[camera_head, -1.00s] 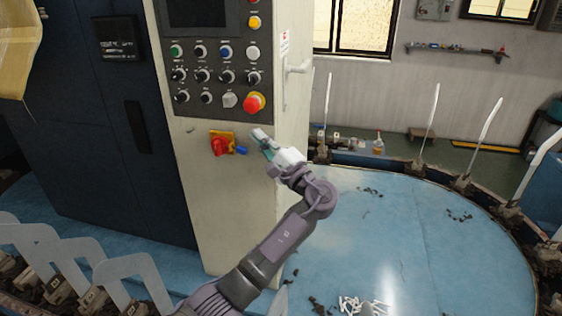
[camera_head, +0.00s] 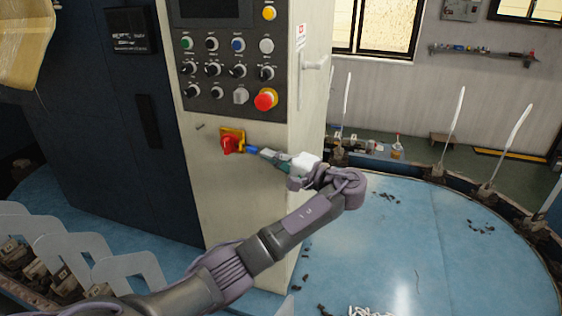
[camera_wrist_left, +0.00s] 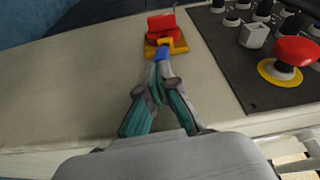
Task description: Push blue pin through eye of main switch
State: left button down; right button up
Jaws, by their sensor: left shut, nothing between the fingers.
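The main switch (camera_head: 229,144) is a red knob on a yellow plate, low on the cream cabinet face. The blue pin (camera_head: 250,149) sticks out from the right side of the switch. My left gripper (camera_head: 265,153) is shut and empty, its tips at the pin's outer end, in line with it. In the left wrist view the switch (camera_wrist_left: 163,27) is ahead, with the blue pin (camera_wrist_left: 161,53) between it and the closed fingertips (camera_wrist_left: 160,68). The tips look to be touching the pin. The eye itself is too small to make out.
A control panel (camera_head: 215,105) with buttons and a red emergency stop (camera_head: 266,99) is above the switch. A white handle (camera_head: 314,66) is on the cabinet's right side. Pale sock boards (camera_head: 130,270) stand at the lower left. The blue round table (camera_head: 430,230) lies to the right.

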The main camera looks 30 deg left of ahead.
aim_at(272, 119)
pick_arm(q)
jog(key=shift+a, duration=0.5)
jog(key=shift+s+a, duration=0.1)
jog(key=shift+a, duration=0.4)
jog(key=shift+d, duration=0.15)
jog(key=shift+w+d, duration=0.25)
jog(key=shift+d, duration=0.65)
jog(key=shift+w+d, duration=0.1)
jog(key=shift+d, duration=0.15)
jog(key=shift+d+r, duration=0.1)
jog(key=shift+r, duration=0.1)
jog(key=r, duration=0.9)
jog(key=shift+a+r, duration=0.25)
jog(key=shift+r, duration=0.05)
